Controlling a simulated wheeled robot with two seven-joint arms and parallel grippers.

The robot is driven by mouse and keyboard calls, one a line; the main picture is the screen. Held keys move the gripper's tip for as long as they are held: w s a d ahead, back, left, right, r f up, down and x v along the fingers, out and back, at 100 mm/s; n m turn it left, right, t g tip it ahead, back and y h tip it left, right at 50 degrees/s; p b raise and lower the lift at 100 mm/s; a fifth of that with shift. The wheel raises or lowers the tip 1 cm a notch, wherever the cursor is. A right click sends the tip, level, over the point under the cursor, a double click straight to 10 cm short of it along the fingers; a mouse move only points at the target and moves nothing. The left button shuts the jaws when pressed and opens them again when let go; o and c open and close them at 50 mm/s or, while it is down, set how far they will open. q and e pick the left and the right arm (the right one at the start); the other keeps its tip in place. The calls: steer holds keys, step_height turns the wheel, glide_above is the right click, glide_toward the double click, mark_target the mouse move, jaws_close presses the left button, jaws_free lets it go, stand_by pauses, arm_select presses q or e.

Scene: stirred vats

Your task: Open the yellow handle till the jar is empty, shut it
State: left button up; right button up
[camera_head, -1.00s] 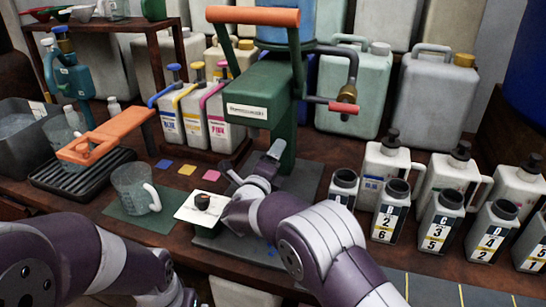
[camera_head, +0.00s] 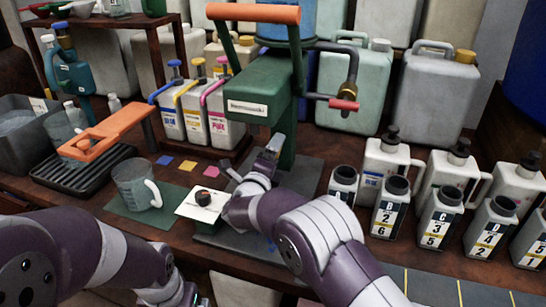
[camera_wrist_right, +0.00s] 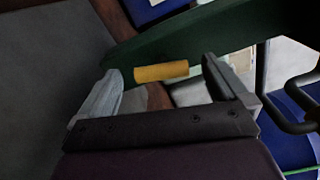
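In the right wrist view a yellow cylindrical handle (camera_wrist_right: 161,71) shows between the two finger tips of my right gripper, in front of a green beam. The fingers are apart and do not visibly touch it. In the head view my right gripper (camera_head: 268,158) is at the foot of the green stand (camera_head: 258,92); the yellow handle cannot be made out there. A blue jar (camera_head: 287,18) sits on top of the stand; its contents cannot be seen. A clear jug (camera_head: 132,186) stands on a green mat. My left arm is at the lower left, its fingers out of view.
A white card with a dark, red-topped knob (camera_head: 203,197) is left of my right wrist. An orange lever (camera_head: 105,135) hangs over a black drip tray (camera_head: 82,175). Labelled bottles (camera_head: 390,208) crowd the right side. A red-tipped tap arm (camera_head: 343,105) sticks out from the stand.

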steer(key=p+v, duration=0.1)
steer(key=v, duration=1.1)
steer(key=shift+s+r+p, duration=0.1)
steer(key=shift+s+p, duration=0.05)
steer(key=shift+p, duration=0.15)
steer(key=shift+s+a, duration=0.1)
steer(key=shift+s, duration=0.15)
